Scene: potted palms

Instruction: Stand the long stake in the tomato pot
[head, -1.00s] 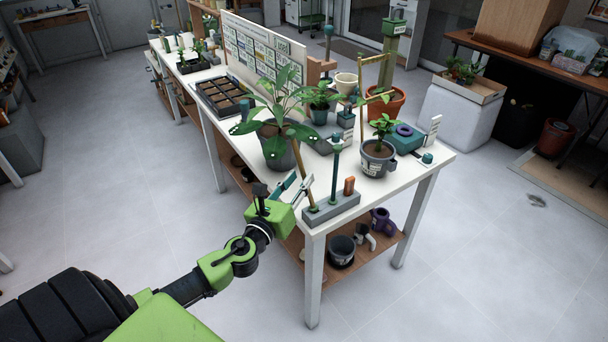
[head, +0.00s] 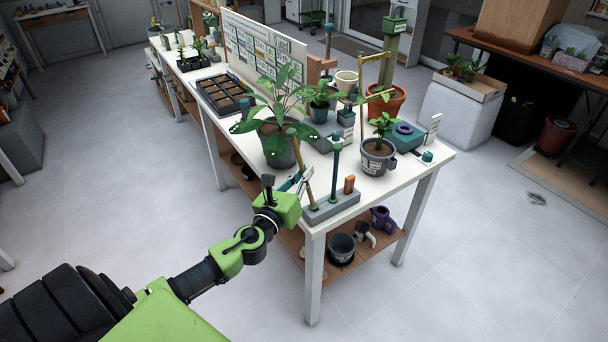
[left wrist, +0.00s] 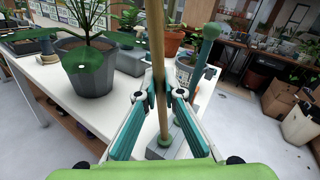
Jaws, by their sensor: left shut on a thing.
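The long tan stake (head: 307,172) stands upright, slightly tilted, in the left end of a grey block (head: 332,206) at the near table corner. My left gripper (head: 301,180) is shut on its shaft above the block; the left wrist view shows both fingertips (left wrist: 160,97) against the stake (left wrist: 157,45). A small labelled grey pot (head: 376,163) with a leafy plant stands right of the block. A terracotta pot (head: 389,103) with a bamboo frame is behind it. I cannot tell for certain which is the tomato pot. My right gripper is not in view.
A shorter green stake (head: 336,165) and an orange peg (head: 349,184) stand in the same block. A large dark grey pot (head: 278,150) with broad leaves is close behind the held stake. A teal box (head: 405,140) sits right of the small pot.

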